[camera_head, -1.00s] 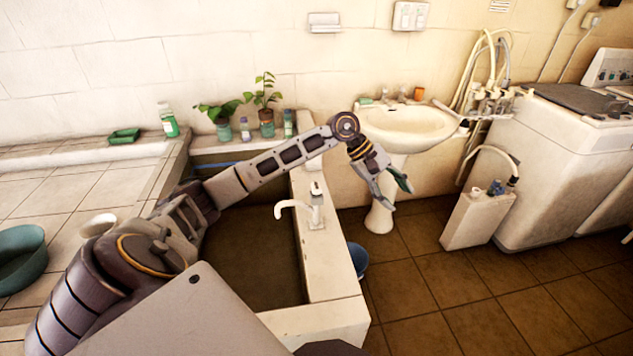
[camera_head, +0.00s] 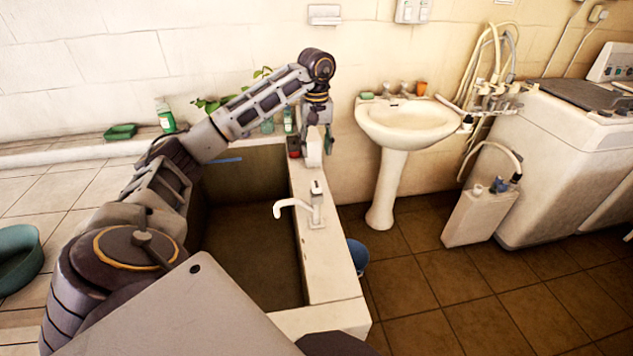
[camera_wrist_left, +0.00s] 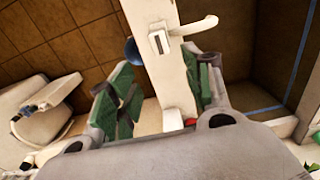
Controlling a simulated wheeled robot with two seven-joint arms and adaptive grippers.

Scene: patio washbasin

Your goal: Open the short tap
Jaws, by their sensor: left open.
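A white tap (camera_head: 316,205) with a curved spout and a block-like top stands on the ledge of the sunken trough; it also shows in the left wrist view (camera_wrist_left: 158,40), its spout reaching over the trough. My left gripper (camera_head: 312,152) points down over the ledge behind this tap, apart from it. In the left wrist view its green-padded fingers (camera_wrist_left: 160,85) are open. A small white piece (camera_wrist_left: 172,120) with a red part beside it shows between the fingers near the palm; I cannot tell what it is. My right gripper is not in view.
A pedestal basin (camera_head: 405,122) with small taps stands right of the trough (camera_head: 255,240). A blue bucket (camera_head: 357,256) is on the floor beside the ledge. Plants and bottles line the back wall, partly behind my arm. A washing machine (camera_head: 560,160) is at right.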

